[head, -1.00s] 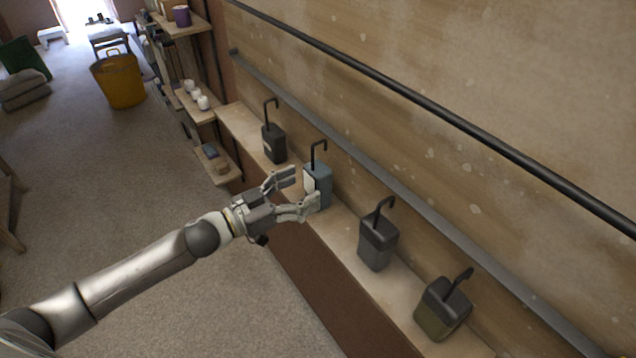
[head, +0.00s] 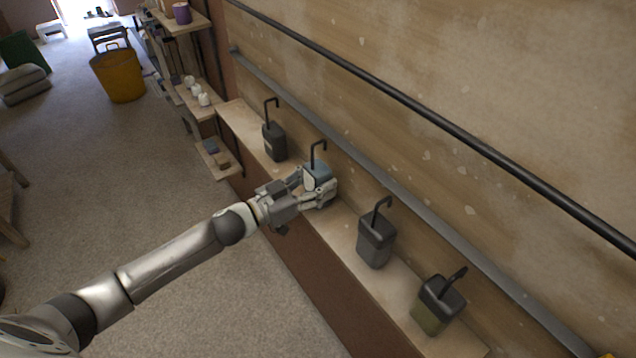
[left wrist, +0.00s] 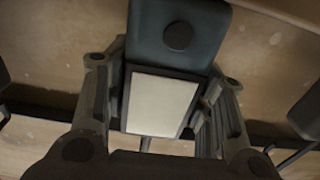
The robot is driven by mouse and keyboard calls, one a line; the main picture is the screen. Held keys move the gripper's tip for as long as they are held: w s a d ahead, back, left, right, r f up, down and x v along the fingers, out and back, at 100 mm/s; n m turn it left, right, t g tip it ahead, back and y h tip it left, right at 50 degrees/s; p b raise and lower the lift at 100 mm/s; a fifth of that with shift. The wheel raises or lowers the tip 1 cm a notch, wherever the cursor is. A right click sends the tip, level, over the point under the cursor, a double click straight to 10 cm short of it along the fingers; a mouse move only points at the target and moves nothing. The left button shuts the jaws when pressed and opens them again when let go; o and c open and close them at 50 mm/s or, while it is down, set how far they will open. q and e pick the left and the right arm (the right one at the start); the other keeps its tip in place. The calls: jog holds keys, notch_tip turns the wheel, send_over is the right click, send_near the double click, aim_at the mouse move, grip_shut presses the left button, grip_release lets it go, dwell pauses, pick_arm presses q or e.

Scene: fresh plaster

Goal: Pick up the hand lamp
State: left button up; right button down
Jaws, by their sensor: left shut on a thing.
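Several box-shaped hand lamps with black hooks stand in a row on a wooden ledge (head: 238,118). My left gripper (head: 318,191) is shut on the blue-grey lamp (head: 317,171), with its fingers around the lamp's lower body. This lamp is upright with its hook on top, at the ledge. In the left wrist view the blue-grey lamp (left wrist: 160,102) shows its pale front panel between the two fingers (left wrist: 164,88). I cannot tell whether its base still touches the ledge. My right gripper is not in view.
A black lamp (head: 275,143) stands beyond the held one; a dark grey lamp (head: 376,242) and an olive lamp (head: 438,306) stand nearer. A grey rail (head: 400,187) runs along the wall behind them.

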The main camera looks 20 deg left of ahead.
pick_arm(q)
jog(key=c, duration=0.3)
jog(key=shift+r, duration=0.1)
